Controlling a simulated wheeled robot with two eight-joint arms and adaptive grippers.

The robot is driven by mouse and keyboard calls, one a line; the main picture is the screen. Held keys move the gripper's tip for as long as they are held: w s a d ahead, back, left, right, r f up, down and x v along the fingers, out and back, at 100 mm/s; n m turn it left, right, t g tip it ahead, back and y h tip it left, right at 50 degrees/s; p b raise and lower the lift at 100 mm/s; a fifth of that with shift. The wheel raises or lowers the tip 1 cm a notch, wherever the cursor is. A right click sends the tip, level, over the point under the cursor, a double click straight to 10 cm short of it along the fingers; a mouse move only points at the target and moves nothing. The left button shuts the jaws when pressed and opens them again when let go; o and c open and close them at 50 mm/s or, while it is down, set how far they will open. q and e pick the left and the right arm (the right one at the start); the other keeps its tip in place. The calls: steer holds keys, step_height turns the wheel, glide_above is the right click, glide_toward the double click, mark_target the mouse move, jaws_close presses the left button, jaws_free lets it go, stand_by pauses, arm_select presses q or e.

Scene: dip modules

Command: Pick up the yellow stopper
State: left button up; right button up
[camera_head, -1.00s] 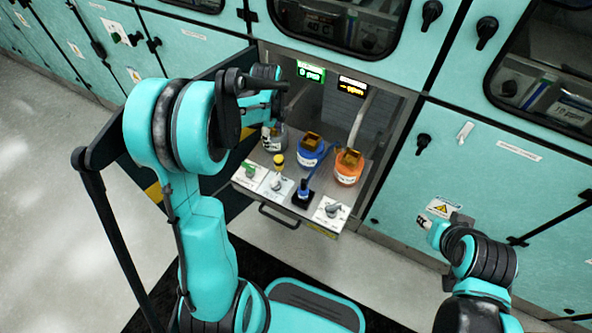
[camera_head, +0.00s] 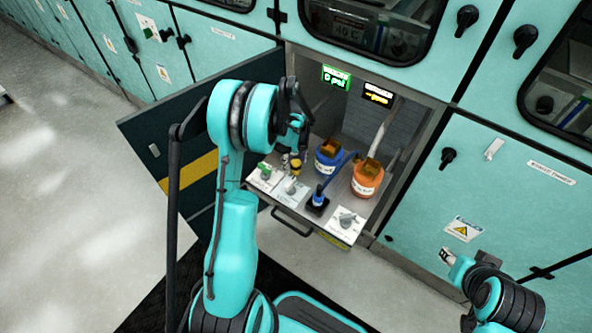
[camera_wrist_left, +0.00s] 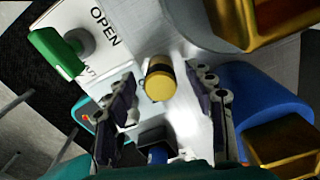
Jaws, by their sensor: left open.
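The yellow stopper (camera_wrist_left: 158,86) stands on the pull-out tray, with a dark band around it, in the left wrist view. In the head view the yellow stopper (camera_head: 296,166) shows small beside my left gripper (camera_head: 290,160). In the left wrist view my left gripper (camera_wrist_left: 165,100) is open, with one dark finger to each side of the stopper in the picture. I see no contact between the fingers and the stopper. My right gripper (camera_head: 446,256) is far to the right in front of the cabinet; its fingers are too small to read.
A blue bottle (camera_head: 328,158) and an orange bottle (camera_head: 367,178) stand on the tray (camera_head: 330,222). A green-handled valve (camera_head: 265,170), a grey valve (camera_head: 291,187), a blue-hosed fitting (camera_head: 318,201) and another grey valve (camera_head: 347,219) line its front. An open door (camera_head: 190,150) is at left.

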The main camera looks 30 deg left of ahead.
arm_select(q)
steer(key=c, duration=1.2)
steer(key=shift+r, duration=0.1)
steer(key=shift+c, duration=0.2)
